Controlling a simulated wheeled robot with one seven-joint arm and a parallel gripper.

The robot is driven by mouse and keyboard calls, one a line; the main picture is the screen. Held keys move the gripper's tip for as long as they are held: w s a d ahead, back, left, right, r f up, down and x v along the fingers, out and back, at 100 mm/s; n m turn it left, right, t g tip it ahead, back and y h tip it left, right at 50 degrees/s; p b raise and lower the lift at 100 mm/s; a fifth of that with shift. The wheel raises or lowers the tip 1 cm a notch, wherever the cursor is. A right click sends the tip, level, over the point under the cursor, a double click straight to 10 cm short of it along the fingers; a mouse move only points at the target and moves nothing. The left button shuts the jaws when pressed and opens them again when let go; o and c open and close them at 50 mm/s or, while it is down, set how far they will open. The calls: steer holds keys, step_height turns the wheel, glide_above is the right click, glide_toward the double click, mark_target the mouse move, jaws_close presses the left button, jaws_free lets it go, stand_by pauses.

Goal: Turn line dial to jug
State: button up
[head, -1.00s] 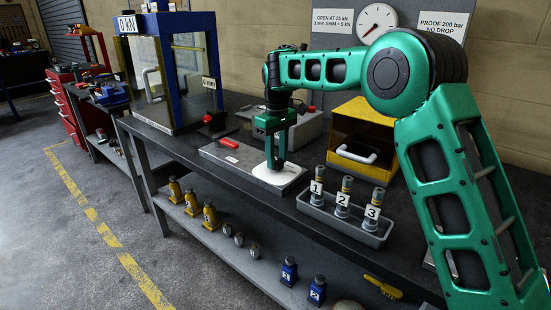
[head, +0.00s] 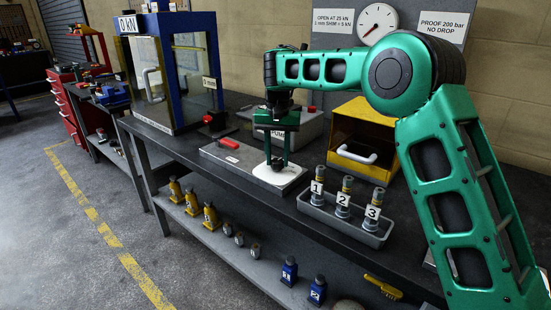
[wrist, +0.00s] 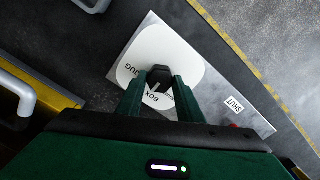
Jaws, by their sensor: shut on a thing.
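The line dial is a white plate (wrist: 190,62) with a black knob (wrist: 160,74) at its middle, on a grey metal panel. The white plate also shows in the head view (head: 280,177). In the wrist view, the word JUG is on the left of the plate and BOX is lower, near my fingers; another small word beside BOX is partly hidden. My gripper (wrist: 160,92) is shut on the knob, one green finger on each side. In the head view my gripper (head: 277,160) points straight down onto the dial. Which word the knob points at is not clear.
A red handle (head: 229,143) lies on the same panel, near a SHUT label (wrist: 234,104). A yellow box (head: 364,135) and a grey tray (head: 345,225) with three numbered cylinders stand to the right. A blue-framed press (head: 175,70) stands to the left.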

steer(key=m, duration=0.6)
steer(key=shift+r+m, duration=0.1)
steer(key=shift+m, duration=0.2)
steer(key=m, duration=0.5)
steer(key=shift+w+a+r, duration=0.1)
steer(key=shift+a, duration=0.1)
steer(key=shift+m, duration=0.3)
steer(key=o, duration=1.1)
steer(key=shift+a, duration=0.15)
steer(key=shift+c, duration=0.2)
steer(key=shift+d, duration=0.2)
